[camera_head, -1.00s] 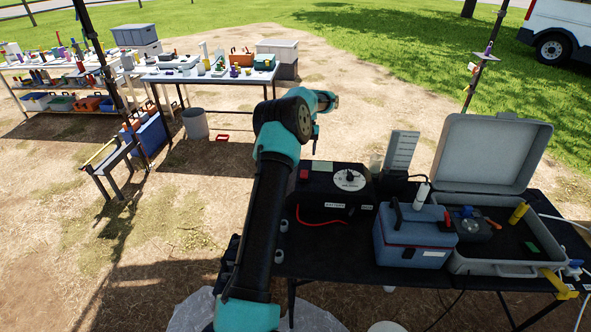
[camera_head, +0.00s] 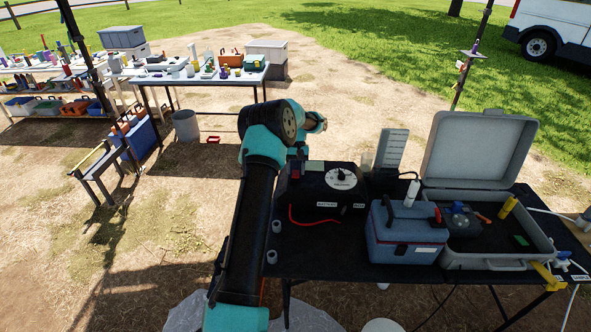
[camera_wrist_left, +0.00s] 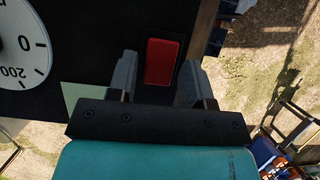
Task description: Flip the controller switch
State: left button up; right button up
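The controller is a black box (camera_head: 325,205) on the dark table, with a white dial (camera_head: 341,178) on top and a red cable in front. The dial shows at the left edge of the left wrist view (camera_wrist_left: 20,45). The red rectangular switch (camera_wrist_left: 165,62) is on the controller's top face near its edge. My left gripper (camera_wrist_left: 158,78) is open, with its two grey fingertips apart on either side of the switch in that view. Nothing is between the fingers but the switch below or beyond them; I cannot tell if they touch. My right gripper is not in view.
A blue cooler (camera_head: 405,243) and an open grey case (camera_head: 495,262) stand right of the controller. A grey upright block (camera_head: 391,150) stands behind it. Other tables are farther back.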

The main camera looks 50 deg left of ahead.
pick_arm(q)
jog(key=c, duration=0.7)
jog(key=shift+o, duration=0.2)
jog(key=shift+s+d+t+y, duration=0.2)
jog(key=shift+s+t+y, duration=0.05)
jog(key=shift+t+y, duration=0.5)
jog(key=o, duration=0.9)
